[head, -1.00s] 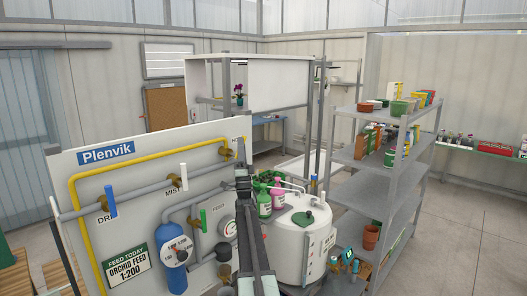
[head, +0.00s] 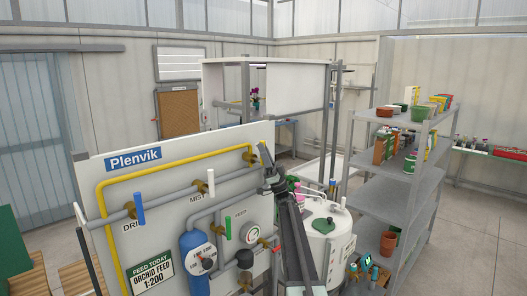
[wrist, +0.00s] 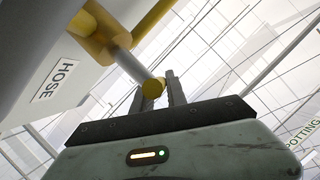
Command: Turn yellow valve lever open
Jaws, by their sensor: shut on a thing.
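The yellow lever's round end (wrist: 153,88) shows in the wrist view, on a grey stem running out from the brass valve body (wrist: 100,28) by the HOSE label. My gripper (wrist: 157,94) is shut on the lever, with one finger on each side of its end. In the head view the brass HOSE valve (head: 249,156) is at the upper right of the Plenvik panel, at the end of the yellow pipe (head: 175,174). My gripper (head: 266,160) is beside it and hides most of the lever there.
The panel also carries a blue lever (head: 139,207), a white lever (head: 210,182), a green lever (head: 228,228) and a blue cylinder (head: 196,264). A white tank (head: 329,245) and a grey shelf rack (head: 405,190) stand to the right.

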